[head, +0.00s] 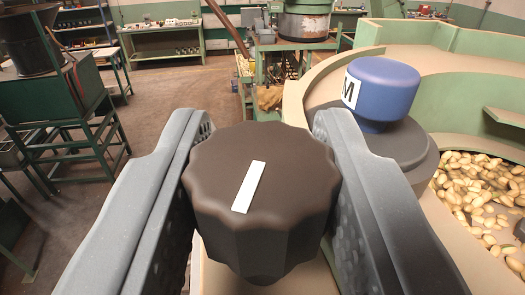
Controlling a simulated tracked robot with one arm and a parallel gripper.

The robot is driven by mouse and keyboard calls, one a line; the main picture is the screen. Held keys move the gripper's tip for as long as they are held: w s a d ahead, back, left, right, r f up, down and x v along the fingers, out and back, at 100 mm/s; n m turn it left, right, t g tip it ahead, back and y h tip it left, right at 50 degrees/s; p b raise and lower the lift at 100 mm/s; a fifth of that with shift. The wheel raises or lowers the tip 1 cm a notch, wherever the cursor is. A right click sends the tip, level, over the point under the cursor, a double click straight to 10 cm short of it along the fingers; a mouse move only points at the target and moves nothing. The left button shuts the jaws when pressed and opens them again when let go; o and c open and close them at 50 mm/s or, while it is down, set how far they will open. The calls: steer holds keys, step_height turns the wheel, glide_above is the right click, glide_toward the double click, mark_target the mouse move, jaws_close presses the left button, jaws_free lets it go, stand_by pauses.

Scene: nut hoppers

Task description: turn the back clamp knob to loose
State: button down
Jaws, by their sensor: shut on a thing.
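A dark, scalloped clamp knob (285,195) with a white marker bar (248,187) on its top fills the centre of the head view. The bar is tilted, its far end leaning to the right. My gripper (262,165) has one grey finger on each side of the knob and is shut on it. The inner pads meet the knob's left and right sides. The frame does not show whether this knob is the back one. The shaft below the knob is hidden.
A blue knob (386,88) marked "M" stands on a grey round base (402,140) just behind my right finger. A tan-floored, green-walled hopper with pale nuts (480,190) lies to the right. A green stand (70,120) is at the left, with open floor (170,100) beside it.

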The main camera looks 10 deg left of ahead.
steer(key=c, duration=1)
jaws_free()
steer(key=shift+w, duration=0.15)
steer(key=shift+c, duration=0.2)
steer(key=shift+s+d+f+b, duration=0.15)
steer(key=shift+s+b, duration=0.15)
steer(key=shift+s, duration=0.4)
steer(key=b+v, duration=0.3)
steer(key=v, duration=0.9)
steer(key=shift+s+b, duration=0.3)
steer(key=shift+c, duration=0.2)
